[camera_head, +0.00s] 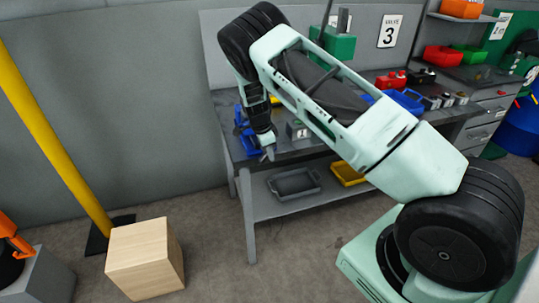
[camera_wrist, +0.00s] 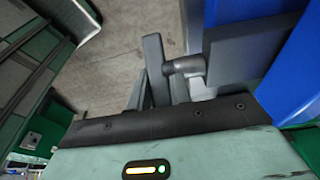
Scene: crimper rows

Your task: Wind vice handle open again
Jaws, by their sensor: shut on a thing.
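The blue vice (camera_head: 243,134) stands at the left end of the workbench, partly hidden behind my gripper. In the wrist view its blue body (camera_wrist: 296,62) fills the right side. The vice handle (camera_wrist: 186,66), a short grey round bar, shows at the top middle of the wrist view. My gripper (camera_head: 268,153) points down at the bench's front left edge, beside the vice. In the wrist view my gripper (camera_wrist: 160,76) is shut on the handle. The exact contact between fingers and handle is partly hidden. How far the vice jaws stand apart cannot be told.
The workbench (camera_head: 226,123) carries a small grey numbered block (camera_head: 297,130) right of my gripper, plus a blue bin (camera_head: 405,100) and red items farther right. A grey tray (camera_head: 294,184) and yellow tray (camera_head: 347,173) lie on the lower shelf. A wooden box (camera_head: 145,257) stands on the floor.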

